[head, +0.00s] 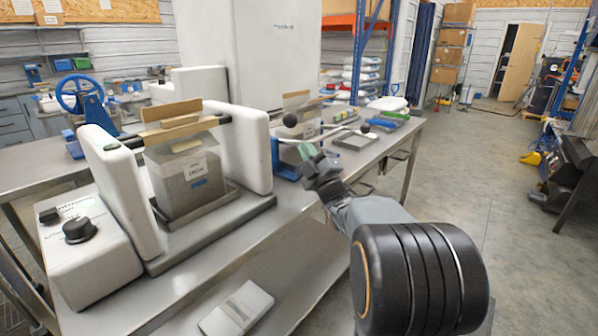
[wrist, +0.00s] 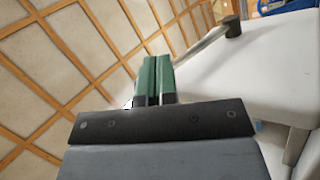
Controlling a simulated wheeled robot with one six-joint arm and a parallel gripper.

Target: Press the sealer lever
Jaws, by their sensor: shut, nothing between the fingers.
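The sealer has a white body with a black knob (head: 80,230) and two white uprights (head: 245,150). A thin rod with a black ball (head: 364,128) stands farther back; I cannot tell which is the sealer lever.
The steel bench (head: 240,245) runs away from me, with a lower shelf holding a white device (head: 237,308). A second black ball (head: 290,120) and a blue part (head: 285,165) sit near my gripper. A blue handwheel (head: 80,92) stands at the left. Open floor (head: 480,190) lies to the right.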

